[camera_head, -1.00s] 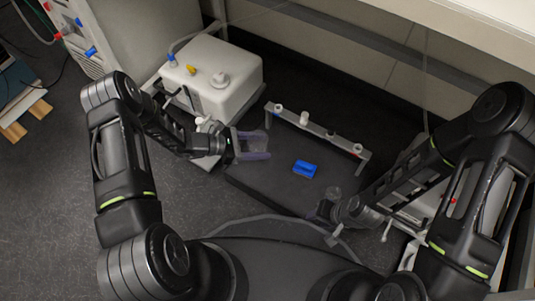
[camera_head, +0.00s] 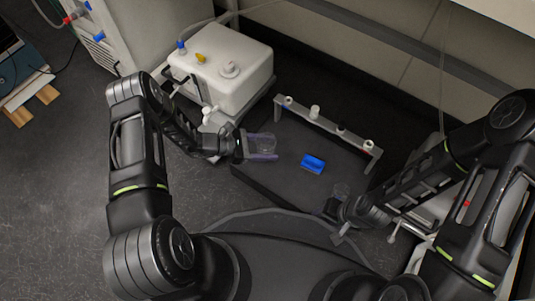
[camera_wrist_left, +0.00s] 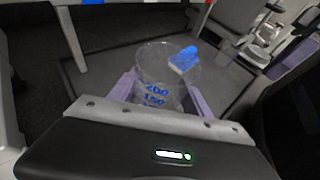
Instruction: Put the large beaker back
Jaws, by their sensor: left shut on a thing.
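The large beaker (camera_wrist_left: 158,75) is clear, with blue volume marks. My left gripper (camera_head: 262,146) is shut on it, with a purple finger on each side of the glass. The beaker also shows faintly between those fingers in the head view (camera_head: 265,141), over the left part of the dark platform (camera_head: 285,185). My right gripper (camera_head: 337,205) is at the platform's front right, beside a smaller clear vessel (camera_head: 341,190). I cannot tell whether its dark fingers are closed on that vessel.
A rail with several knobs (camera_head: 325,124) runs along the platform's back. A white box with coloured caps (camera_head: 222,72) stands at the back left. The platform between the grippers is otherwise clear.

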